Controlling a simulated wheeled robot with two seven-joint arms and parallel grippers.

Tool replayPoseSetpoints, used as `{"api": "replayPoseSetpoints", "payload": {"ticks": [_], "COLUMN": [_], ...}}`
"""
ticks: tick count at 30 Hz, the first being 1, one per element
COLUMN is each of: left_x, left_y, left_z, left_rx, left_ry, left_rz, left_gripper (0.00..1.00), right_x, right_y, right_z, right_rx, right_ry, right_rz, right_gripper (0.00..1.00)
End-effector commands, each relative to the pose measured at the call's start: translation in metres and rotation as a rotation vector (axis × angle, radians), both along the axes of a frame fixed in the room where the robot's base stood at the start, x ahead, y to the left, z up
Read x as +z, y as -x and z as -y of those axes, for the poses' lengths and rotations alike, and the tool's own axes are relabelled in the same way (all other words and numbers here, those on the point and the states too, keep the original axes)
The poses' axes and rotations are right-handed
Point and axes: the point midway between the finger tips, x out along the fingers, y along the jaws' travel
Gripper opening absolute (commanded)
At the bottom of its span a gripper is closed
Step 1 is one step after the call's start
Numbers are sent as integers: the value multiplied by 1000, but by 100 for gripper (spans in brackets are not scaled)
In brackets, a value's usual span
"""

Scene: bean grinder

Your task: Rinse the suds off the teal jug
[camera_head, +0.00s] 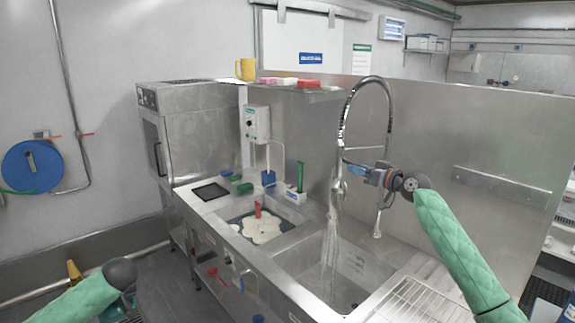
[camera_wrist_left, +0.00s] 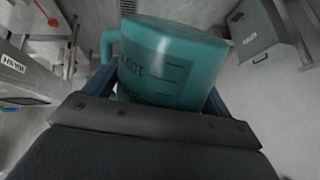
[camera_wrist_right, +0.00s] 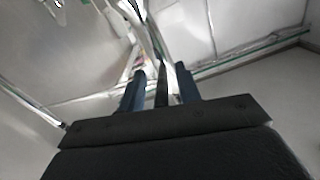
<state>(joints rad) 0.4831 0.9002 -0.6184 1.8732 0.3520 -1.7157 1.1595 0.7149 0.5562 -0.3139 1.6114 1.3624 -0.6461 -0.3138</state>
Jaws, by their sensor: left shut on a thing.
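The teal jug (camera_wrist_left: 165,62), with dark scale marks and a handle on the left, is between the fingers of my left gripper (camera_wrist_left: 160,95), which is shut on it. No suds show on its visible side. My right gripper (camera_head: 352,171) is beside the tall spray tap (camera_head: 342,130). In the right wrist view its fingers (camera_wrist_right: 160,88) are apart, with a thin dark part between them; contact is unclear. Water (camera_head: 331,250) runs from the tap into the right basin (camera_head: 350,262).
The left basin (camera_head: 228,219) holds white suds (camera_head: 262,229) and a red upright item (camera_head: 257,210). A wire rack (camera_head: 425,302) lies right of the right basin. A yellow jug (camera_head: 245,69) stands on the shelf above. The floor left of the counter is mostly clear.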

Motion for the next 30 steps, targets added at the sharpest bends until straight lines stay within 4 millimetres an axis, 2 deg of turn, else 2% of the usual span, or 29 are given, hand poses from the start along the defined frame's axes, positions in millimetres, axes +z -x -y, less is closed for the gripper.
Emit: {"api": "replayPoseSetpoints", "payload": {"ticks": [5,10,11,18,24,30], "left_x": [0,0,0,2,7,8], "left_y": [0,0,0,0,0,0], "left_z": [0,0,0,0,0,0], "left_rx": [0,0,0,0,0,0], "left_ry": [0,0,0,0,0,0], "left_rz": [0,0,0,0,0,0], "left_gripper": [55,55,55,55,55,55], "right_x": [0,0,0,3,11,11], "right_y": [0,0,0,0,1,1], "right_z": [0,0,0,1,1,1], "right_rx": [0,0,0,1,1,0], "right_ry": [0,0,0,10,76,103], "right_rz": [0,0,0,-9,-90,-130], "right_gripper": [33,2,0,0,0,0]}}
